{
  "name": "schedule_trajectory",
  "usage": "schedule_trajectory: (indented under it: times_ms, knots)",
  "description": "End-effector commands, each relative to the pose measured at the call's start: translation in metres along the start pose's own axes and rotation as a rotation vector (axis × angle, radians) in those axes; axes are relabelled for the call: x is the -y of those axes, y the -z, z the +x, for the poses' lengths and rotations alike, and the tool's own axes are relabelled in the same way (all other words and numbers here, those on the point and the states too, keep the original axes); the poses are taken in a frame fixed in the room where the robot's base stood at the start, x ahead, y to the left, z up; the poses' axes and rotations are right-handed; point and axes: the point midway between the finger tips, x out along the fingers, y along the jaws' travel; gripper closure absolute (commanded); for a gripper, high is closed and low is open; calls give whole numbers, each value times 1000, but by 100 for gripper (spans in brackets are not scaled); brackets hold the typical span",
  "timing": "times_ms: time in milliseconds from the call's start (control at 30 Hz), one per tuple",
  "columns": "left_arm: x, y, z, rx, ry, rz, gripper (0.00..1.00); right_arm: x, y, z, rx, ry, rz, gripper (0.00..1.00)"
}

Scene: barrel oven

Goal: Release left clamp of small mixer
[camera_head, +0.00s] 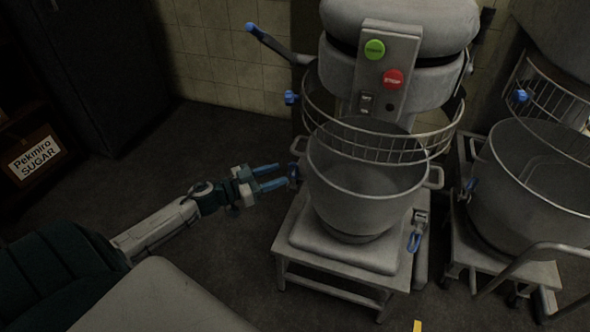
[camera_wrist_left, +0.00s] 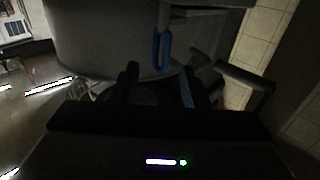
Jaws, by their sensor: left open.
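The small mixer (camera_head: 345,75) stands at the centre, with its grey bowl (camera_head: 365,185) seated below the wire guard. Its left clamp (camera_head: 293,172) is a small part with a blue handle at the bowl's left side. In the left wrist view the blue clamp handle (camera_wrist_left: 161,50) hangs upright beside the grey bowl. My left gripper (camera_head: 279,176) reaches in from the left, with its blue fingers pointing at the clamp. It is open, and the left wrist view shows its two dark fingers (camera_wrist_left: 160,78) apart, just short of the handle. My right gripper is not in view.
The right clamp (camera_head: 415,240) has a blue handle at the bowl's front right. A larger bowl (camera_head: 530,170) on a wheeled base stands at the right. The floor (camera_head: 190,125) left of the mixer is clear.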

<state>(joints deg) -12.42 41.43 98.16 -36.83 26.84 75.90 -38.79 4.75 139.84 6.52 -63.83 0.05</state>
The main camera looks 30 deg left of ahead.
Motion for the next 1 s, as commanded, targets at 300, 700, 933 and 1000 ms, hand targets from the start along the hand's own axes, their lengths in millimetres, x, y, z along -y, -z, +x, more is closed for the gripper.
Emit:
schedule_trajectory:
  times_ms: [300, 700, 933, 1000]
  knots:
    - [0, 1, 43, -4, 3, -1, 59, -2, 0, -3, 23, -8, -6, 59]
    - [0, 0, 62, 1, 1, -1, 59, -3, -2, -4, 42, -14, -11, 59]
    - [0, 0, 62, 1, 1, 0, 75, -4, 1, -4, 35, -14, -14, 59]
    - [0, 0, 61, 1, 1, -1, 88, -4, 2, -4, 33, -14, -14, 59]
